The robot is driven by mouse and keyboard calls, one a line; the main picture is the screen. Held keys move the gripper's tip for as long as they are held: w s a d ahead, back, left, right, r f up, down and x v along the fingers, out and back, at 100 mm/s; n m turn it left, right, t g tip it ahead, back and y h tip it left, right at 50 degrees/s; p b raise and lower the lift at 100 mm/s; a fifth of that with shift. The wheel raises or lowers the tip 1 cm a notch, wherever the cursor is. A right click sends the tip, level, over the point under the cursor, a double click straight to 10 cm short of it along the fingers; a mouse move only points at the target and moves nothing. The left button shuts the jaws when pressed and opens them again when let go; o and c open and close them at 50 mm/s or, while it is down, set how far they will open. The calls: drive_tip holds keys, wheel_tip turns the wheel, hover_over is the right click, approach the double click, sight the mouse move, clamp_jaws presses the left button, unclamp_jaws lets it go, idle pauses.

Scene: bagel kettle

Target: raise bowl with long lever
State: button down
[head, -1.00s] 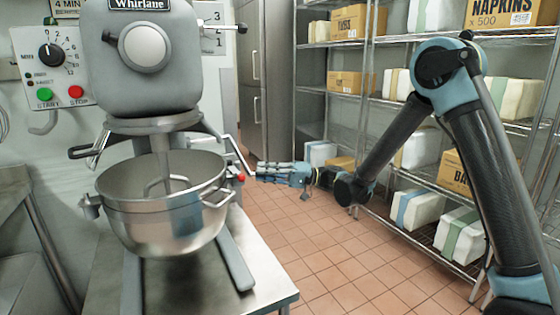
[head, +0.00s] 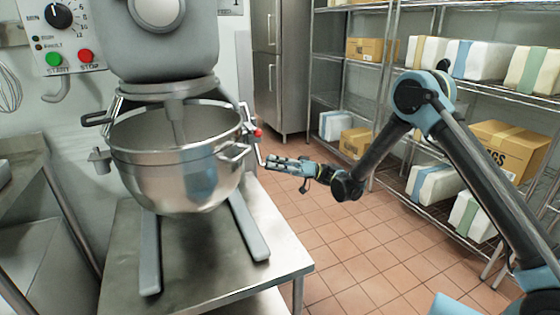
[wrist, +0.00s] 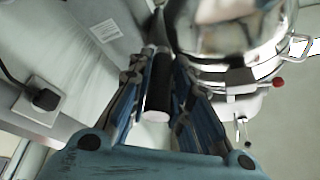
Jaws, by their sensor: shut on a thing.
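The steel mixing bowl (head: 165,165) hangs under the grey mixer head (head: 168,45), with the agitator (head: 178,125) reaching into it. The long lever (head: 253,140) runs down at the bowl's right side, past a small red knob (head: 259,132). My gripper (head: 287,164) is at the lever's lower end. In the wrist view, a black cylindrical grip (wrist: 159,85) lies between my two fingers (wrist: 157,100), which are shut on it. The bowl's shiny side (wrist: 215,30) shows beyond them, with the red knob (wrist: 278,83) to the right.
The mixer stands on a steel table (head: 200,245). A control panel (head: 68,35) is on the wall at left. Shelving with boxes (head: 510,145) stands at right, a steel cabinet (head: 278,60) behind. Tiled floor (head: 340,260) is clear between table and shelves.

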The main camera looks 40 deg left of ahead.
drive_tip(key=shift+w+a+f, duration=0.2)
drive_tip(key=shift+a+f, duration=0.15)
drive_tip(key=shift+a, duration=0.1)
drive_tip(key=shift+w+a+f, duration=0.15)
drive_tip(key=shift+a+f, duration=0.2)
drive_tip(key=shift+a, duration=0.1)
drive_tip(key=shift+w+a, duration=0.1)
drive_tip(key=shift+a, duration=0.05)
drive_tip(key=c, duration=1.5)
unclamp_jaws()
drive_tip(key=shift+o, duration=0.2)
drive_tip(key=v, duration=1.2)
